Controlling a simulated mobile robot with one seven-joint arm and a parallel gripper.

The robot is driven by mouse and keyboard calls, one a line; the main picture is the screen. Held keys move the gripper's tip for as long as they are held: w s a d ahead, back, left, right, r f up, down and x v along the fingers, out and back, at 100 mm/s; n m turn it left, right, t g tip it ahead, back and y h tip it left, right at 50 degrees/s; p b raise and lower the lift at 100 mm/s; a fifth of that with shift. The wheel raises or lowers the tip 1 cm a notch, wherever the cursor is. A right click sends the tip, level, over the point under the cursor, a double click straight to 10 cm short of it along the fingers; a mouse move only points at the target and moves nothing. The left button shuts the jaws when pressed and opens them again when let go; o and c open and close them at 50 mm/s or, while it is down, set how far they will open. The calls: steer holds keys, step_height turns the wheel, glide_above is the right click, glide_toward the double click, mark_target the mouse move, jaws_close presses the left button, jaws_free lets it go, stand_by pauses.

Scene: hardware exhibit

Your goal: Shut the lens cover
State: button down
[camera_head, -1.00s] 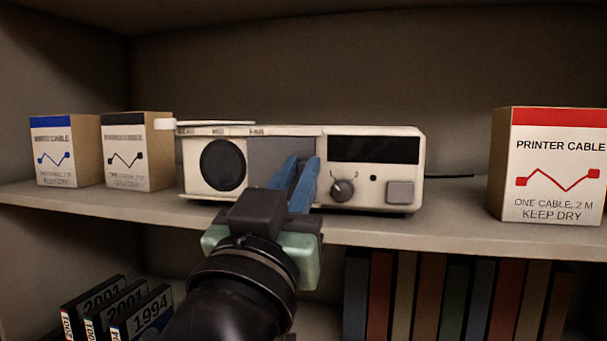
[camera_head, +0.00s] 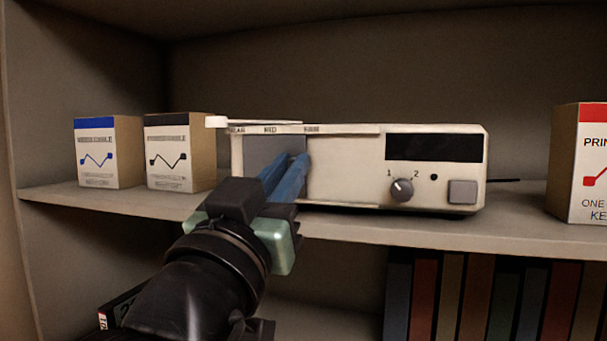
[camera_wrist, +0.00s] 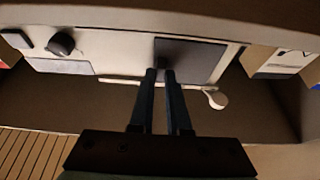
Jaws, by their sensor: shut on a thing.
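The projector-like device (camera_head: 345,170) is a cream box on the shelf. Its grey sliding lens cover (camera_head: 262,152) stands at the left end of its front, where the round dark lens showed earlier; the lens is now hidden. My gripper (camera_head: 298,162) reaches in from the lower left, its blue fingers shut at the right edge of the cover. In the wrist view, the view is turned over: the cover is a dark square (camera_wrist: 195,60), and the fingertips (camera_wrist: 160,74) close together at its edge. What they grip is mostly hidden.
A slider tab (camera_head: 216,121) sits at the top left of the device, above NEAR, MED and FAR marks. A knob (camera_head: 402,190) and a button (camera_head: 462,192) are at right. Cable boxes (camera_head: 180,150) stand left, another (camera_head: 590,160) right. Books (camera_head: 480,300) fill the lower shelf.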

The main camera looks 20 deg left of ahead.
steer(key=shift+a, duration=0.1)
steer(key=c, duration=0.9)
jaws_free()
steer(key=shift+a, duration=0.4)
steer(key=shift+s+d, duration=0.1)
steer(key=shift+d, duration=0.2)
steer(key=shift+s+f, duration=0.15)
steer(key=shift+s, duration=0.05)
steer(key=shift+b+v, duration=3.2)
steer(key=shift+v, duration=3)
